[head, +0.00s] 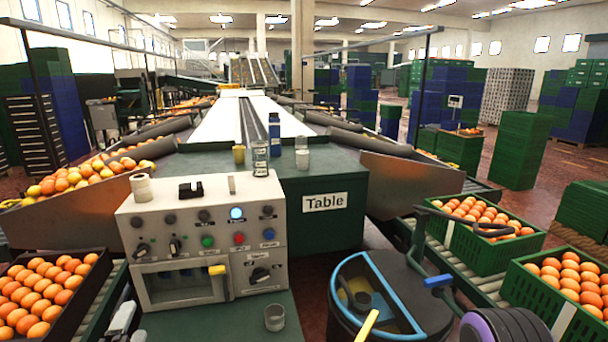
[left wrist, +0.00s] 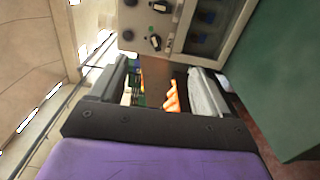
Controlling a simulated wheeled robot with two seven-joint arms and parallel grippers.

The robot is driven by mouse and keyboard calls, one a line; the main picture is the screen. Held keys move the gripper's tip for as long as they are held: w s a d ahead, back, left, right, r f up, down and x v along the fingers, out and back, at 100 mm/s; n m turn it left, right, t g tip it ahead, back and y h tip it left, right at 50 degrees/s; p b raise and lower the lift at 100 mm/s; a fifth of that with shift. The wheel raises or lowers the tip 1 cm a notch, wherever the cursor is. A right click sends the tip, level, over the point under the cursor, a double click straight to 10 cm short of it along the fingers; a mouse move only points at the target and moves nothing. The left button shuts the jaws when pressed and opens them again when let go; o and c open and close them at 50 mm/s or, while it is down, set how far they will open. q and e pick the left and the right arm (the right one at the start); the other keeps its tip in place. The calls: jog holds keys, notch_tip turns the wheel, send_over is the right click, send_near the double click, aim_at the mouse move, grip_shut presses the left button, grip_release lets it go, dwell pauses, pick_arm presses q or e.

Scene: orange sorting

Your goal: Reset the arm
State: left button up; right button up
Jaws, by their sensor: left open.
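My left gripper (head: 123,316) shows at the lower left of the head view, low beside the left side of the control panel (head: 208,219). In the left wrist view my left gripper (left wrist: 162,74) is open, its two fingers apart with nothing held between them. Oranges in a dark crate (head: 98,292) lie to its left in the head view. In the left wrist view the panel's knobs and window show beyond the fingers, tilted by the camera's angle. No gripper of my right arm can be made out.
A green table (head: 325,232) carries a glass jar (head: 260,158) and small cups behind the panel. A grey cup (head: 274,318) stands in front of the panel. A dark round bin (head: 345,318) with a blue rim is right of it. Green crates of oranges (head: 461,247) line the right conveyor.

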pick_arm(q)
jog(key=s+d+f+m+g+h, duration=0.1)
jog(key=s+f+m+g, duration=0.35)
jog(key=f, duration=0.45)
jog(key=s+d+f+m+g, duration=0.1)
jog(key=s+f+m+g, duration=0.35)
jog(key=f, duration=0.45)
jog(key=s+d+f+m+g, duration=0.1)
jog(key=s+f+m+g, duration=0.1)
jog(key=s+f, duration=0.4)
jog(key=s+d+f+m+g, duration=0.1)
jog(key=s+f+m+g, duration=0.2)
jog(key=s, duration=1)
notch_tip(320, 180, down, 3)
jog(key=shift+s+d+f, duration=0.15)
jog(key=shift+s, duration=0.05)
jog(key=shift+w, duration=0.1)
